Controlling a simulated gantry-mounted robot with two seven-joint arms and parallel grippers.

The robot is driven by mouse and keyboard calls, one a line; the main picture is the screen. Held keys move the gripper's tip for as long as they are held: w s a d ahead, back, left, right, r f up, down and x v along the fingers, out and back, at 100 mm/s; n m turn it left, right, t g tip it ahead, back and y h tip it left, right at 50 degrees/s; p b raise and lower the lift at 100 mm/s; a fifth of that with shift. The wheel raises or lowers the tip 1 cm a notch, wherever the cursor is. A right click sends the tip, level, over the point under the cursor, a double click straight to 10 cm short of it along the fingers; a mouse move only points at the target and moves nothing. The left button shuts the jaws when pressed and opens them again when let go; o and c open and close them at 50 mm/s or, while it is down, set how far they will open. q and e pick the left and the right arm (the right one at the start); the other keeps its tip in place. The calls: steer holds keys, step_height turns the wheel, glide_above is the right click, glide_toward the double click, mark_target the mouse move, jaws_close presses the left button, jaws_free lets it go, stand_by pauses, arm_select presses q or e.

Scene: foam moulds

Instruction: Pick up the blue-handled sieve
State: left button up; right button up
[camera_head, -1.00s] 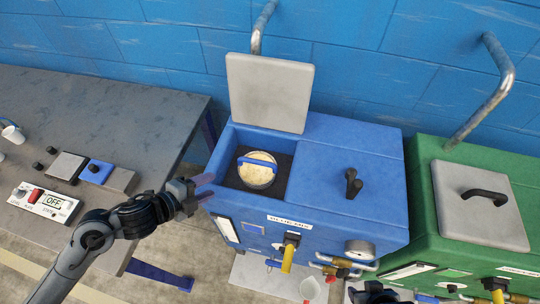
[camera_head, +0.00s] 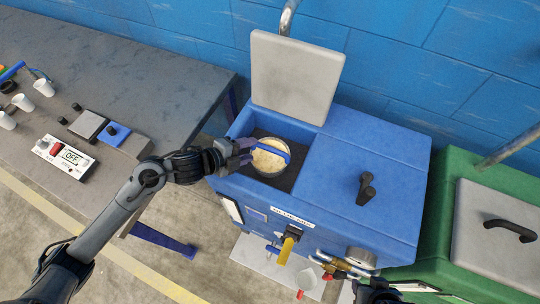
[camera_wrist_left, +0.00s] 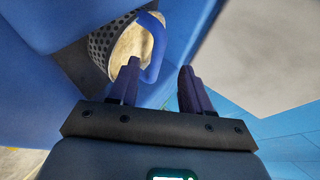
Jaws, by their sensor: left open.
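The blue-handled sieve (camera_head: 267,163) sits in the open well of the blue machine. It is round with a perforated metal side, holds a pale, grainy mass, and has a blue handle arching over its top. In the left wrist view the sieve (camera_wrist_left: 101,45) is at the upper left, with its handle just beyond the fingers. My left gripper (camera_head: 246,151) is open and empty at the well's left edge, close beside the handle; its fingers also show in the wrist view (camera_wrist_left: 160,82). Part of my right gripper (camera_head: 375,292) shows at the bottom edge; its fingers are unclear.
The blue machine (camera_head: 365,218) has a raised grey lid (camera_head: 296,78) behind the well and a black knob at right. A green machine (camera_head: 450,195) stands to the right. A grey table (camera_head: 120,65) at left bears a switch box (camera_head: 65,157) and several white cups.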

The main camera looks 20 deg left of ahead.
mark_target(260, 146)
arm_select(q)
steer(key=x, duration=0.5)
steer(key=shift+a+f+b, duration=0.1)
steer(key=shift+b, duration=0.2)
steer(key=shift+s, duration=0.1)
jaws_close()
